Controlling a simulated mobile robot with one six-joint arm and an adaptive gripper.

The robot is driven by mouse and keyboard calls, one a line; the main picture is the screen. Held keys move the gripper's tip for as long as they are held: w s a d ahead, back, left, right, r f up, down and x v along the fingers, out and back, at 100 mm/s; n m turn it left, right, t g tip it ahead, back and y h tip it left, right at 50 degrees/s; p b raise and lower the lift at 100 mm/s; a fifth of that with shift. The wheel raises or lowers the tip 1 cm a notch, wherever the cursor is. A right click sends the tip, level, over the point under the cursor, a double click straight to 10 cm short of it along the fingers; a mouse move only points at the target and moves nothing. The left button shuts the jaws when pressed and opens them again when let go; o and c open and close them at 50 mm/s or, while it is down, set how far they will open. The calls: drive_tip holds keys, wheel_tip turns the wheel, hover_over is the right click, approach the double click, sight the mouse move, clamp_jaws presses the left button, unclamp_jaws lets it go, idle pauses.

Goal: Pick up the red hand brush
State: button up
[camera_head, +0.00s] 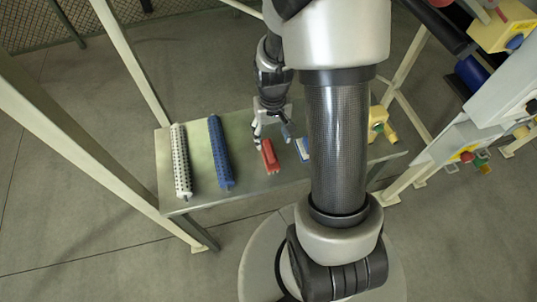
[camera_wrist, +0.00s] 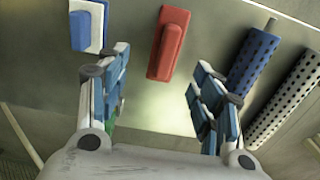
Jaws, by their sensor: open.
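The red hand brush (camera_head: 269,156) lies on the metal table (camera_head: 250,185), near the middle of its front part. In the wrist view the red hand brush (camera_wrist: 169,43) is at the top middle, ahead of the fingertips and in line with the gap between them. My gripper (camera_head: 270,132) is above the table, just behind the brush in the head view. In the wrist view my gripper (camera_wrist: 160,85) has its fingers wide apart with nothing between them. I cannot tell its exact height above the table.
A blue and white brush (camera_head: 302,149) lies just right of the red one, partly hidden by my arm. A blue perforated roller (camera_head: 221,152) and a white dotted roller (camera_head: 181,160) lie to the left. A yellow object (camera_head: 379,122) stands at the right. Metal frame posts surround the table.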

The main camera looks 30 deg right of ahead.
sight(269, 149)
wheel_tip(269, 149, down, 3)
drive_tip(key=shift+f+b, duration=0.15)
drive_tip(key=shift+b, duration=0.25)
drive_tip(key=f+b, duration=0.1)
drive_tip(key=f, duration=0.1)
drive_tip(key=a+f+b, duration=0.1)
drive_tip(key=f, duration=0.1)
drive_tip(key=shift+s+f, duration=0.15)
drive_tip(key=shift+f, duration=0.55)
drive_tip(key=shift+r, duration=0.1)
drive_tip(key=shift+c, duration=0.2)
drive_tip(key=c, duration=1.2)
drive_tip(key=shift+o, duration=0.2)
drive_tip(key=shift+r, duration=0.1)
wheel_tip(269, 149, up, 20)
drive_tip(key=p, duration=0.6)
